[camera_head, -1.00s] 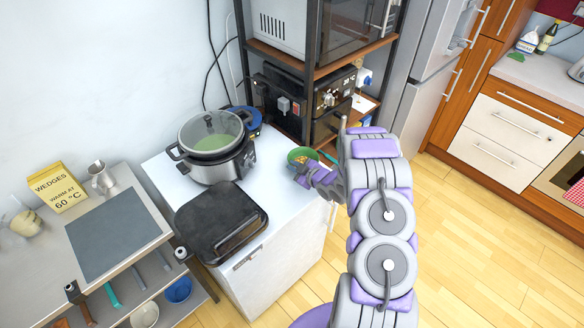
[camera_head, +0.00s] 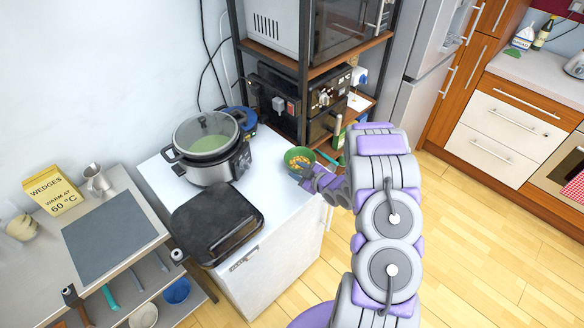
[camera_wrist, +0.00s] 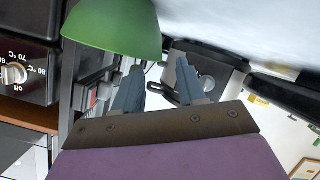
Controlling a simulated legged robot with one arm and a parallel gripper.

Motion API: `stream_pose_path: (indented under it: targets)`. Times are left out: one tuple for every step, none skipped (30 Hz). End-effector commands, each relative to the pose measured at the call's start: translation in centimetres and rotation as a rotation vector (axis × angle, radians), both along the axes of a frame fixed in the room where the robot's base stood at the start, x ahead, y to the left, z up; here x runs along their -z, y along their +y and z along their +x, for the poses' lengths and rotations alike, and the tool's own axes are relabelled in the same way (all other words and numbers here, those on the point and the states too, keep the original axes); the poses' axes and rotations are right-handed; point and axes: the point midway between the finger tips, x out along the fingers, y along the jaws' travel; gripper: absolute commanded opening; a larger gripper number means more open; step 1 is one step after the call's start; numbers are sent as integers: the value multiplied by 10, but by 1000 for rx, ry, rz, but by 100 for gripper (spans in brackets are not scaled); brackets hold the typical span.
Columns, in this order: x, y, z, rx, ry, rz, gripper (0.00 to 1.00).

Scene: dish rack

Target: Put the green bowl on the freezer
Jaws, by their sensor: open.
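The green bowl (camera_head: 299,160), with yellow-orange pieces in it, appears to stand upright at the back right corner of the white freezer top (camera_head: 262,185). The wrist view is upside down; there the bowl (camera_wrist: 115,28) fills the upper left, its base cut off by the frame edge. My gripper (camera_wrist: 160,75) is open, with nothing between its two fingers. The fingers point past the bowl's rim and look apart from it. In the head view my gripper (camera_head: 312,180) is beside the bowl's front right, its fingertips hard to make out.
A slow cooker (camera_head: 210,150) and a black grill (camera_head: 217,222) take up much of the freezer top. A shelf rack (camera_head: 303,95) with appliances stands behind the bowl. A side table (camera_head: 75,280) is at left. Floor is clear at right.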

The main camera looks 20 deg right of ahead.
Motion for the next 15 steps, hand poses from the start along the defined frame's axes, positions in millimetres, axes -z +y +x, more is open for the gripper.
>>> stream_pose_path:
  targets:
    - [-6,-4,-11,3,1,-5,40]
    - [-9,-5,-17,3,1,-6,40]
    - [-12,-5,-25,1,2,-5,40]
    - [-14,-6,-32,2,2,-4,40]
    - [-16,-7,-38,2,2,-6,40]
    - [-20,-10,-45,1,2,-8,40]
    - [-22,-12,-52,1,2,-9,40]
    - [-25,-13,-57,1,2,-9,40]
    - [-27,-16,-66,2,3,-8,40]
    - [-30,-17,-71,1,2,-8,40]
    - [-32,-19,-76,1,1,-6,40]
    - [-34,-21,-83,0,2,-6,40]
    - [-35,-22,-87,0,2,-6,40]
    - [-36,-24,-91,1,3,-7,40]
    - [-38,-25,-96,-1,3,-7,40]
